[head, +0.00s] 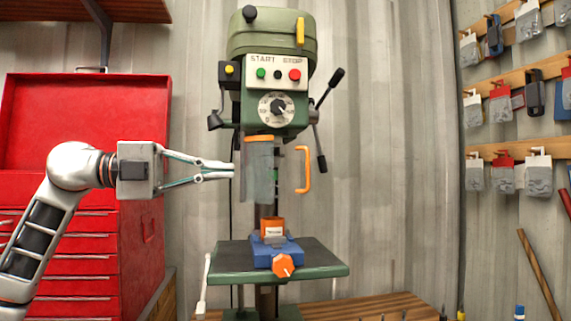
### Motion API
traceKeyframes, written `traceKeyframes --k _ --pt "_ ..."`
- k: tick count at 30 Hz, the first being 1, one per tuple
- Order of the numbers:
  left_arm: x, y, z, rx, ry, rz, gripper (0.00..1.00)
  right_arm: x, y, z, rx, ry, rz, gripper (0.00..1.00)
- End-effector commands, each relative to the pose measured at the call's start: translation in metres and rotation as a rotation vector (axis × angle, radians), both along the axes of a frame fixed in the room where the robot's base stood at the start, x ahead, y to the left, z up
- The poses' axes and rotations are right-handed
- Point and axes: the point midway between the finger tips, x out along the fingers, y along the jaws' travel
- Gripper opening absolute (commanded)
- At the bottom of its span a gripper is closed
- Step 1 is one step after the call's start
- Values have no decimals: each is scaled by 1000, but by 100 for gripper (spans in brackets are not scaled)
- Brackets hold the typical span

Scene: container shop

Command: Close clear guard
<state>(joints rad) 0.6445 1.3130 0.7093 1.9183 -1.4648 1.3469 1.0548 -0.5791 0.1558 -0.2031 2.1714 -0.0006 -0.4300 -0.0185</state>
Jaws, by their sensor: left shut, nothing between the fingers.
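The clear guard (258,172) is a see-through grey panel hanging below the head of a green drill press (272,65). An orange strip runs along its top. An orange handle (305,169) stands out to the right of the panel. My left gripper (233,170) is shut and empty, with its fingertips at the left edge of the guard. I cannot tell whether they touch it. My right gripper is not in view.
Below the guard, a blue vise (277,252) with an orange knob sits on the press table (318,262). A red tool cabinet (85,120) stands at the left behind my left arm. Packaged items hang on wooden rails (515,78) at the right. The space right of the press is open.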

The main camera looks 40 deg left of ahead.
Motion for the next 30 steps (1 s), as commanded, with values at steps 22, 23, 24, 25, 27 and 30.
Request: traceKeyframes --k 22,23,24,25,27,30 --pt "58 -51 8 -6 -8 -2 0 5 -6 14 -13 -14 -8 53" --pt "59 -52 9 -7 -8 -1 0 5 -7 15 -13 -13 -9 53" --pt "61 -54 9 -6 -9 -1 0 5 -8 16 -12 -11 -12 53" --pt "62 -55 9 -6 -8 -1 0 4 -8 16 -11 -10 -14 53" --pt "66 -58 9 -7 -8 -2 0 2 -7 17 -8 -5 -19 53" --pt "71 -62 7 -5 -6 -3 0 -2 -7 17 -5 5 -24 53"
